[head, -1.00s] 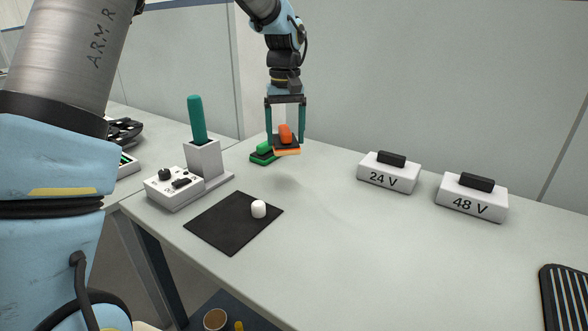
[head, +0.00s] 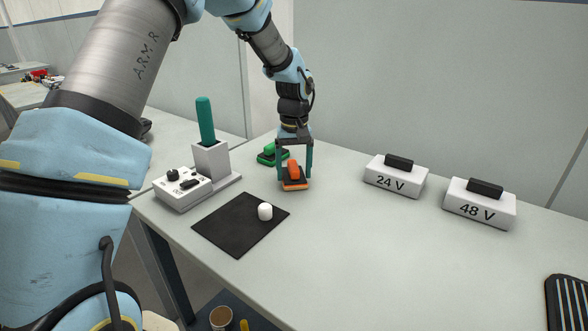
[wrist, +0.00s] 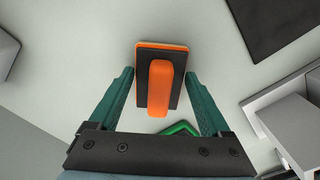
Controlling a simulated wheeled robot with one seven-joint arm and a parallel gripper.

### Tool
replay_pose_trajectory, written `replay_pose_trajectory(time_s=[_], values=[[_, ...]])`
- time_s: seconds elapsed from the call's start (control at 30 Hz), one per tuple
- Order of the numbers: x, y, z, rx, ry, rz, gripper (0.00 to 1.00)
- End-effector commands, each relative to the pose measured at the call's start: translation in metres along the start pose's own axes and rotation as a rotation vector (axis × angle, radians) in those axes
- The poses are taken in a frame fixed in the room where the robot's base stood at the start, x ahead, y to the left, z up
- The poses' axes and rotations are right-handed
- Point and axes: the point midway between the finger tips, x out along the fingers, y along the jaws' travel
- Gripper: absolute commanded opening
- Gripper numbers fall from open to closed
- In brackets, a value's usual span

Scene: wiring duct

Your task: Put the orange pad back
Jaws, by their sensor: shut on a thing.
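The orange pad (head: 295,184) has a black body, an orange base layer and an orange grip on top. My gripper (head: 294,184) is shut on it, with one teal finger at each side. The wrist view shows the pad (wrist: 160,88) between the two fingertips (wrist: 160,85), its grip facing up to the camera. It is low over the table, right of the black mat's far corner. I cannot tell whether its underside touches the table.
The green pad (head: 268,155) sits behind my gripper. A grey control box (head: 182,188) and a holder with a teal handle (head: 206,122) stand left. The 24 V (head: 394,178) and 48 V (head: 479,205) blocks stand right.

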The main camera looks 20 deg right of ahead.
Motion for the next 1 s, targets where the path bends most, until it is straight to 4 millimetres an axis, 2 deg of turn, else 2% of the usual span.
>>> replay_pose_trajectory(time_s=[0.03,0.2,0.43,0.53,0.67,1.0], values=[[0.001,0.0,0.0,0.0,-0.001,0.0,0.84],[0.001,0.0,0.0,0.0,-0.001,0.0,1.0],[-0.001,0.0,0.0,0.0,0.0,0.0,1.0],[-0.007,0.0,-0.001,0.0,0.002,0.001,1.0],[-0.027,0.0,-0.001,-0.001,0.004,0.002,1.0],[-0.095,0.001,-0.001,-0.001,0.002,0.003,1.0]])
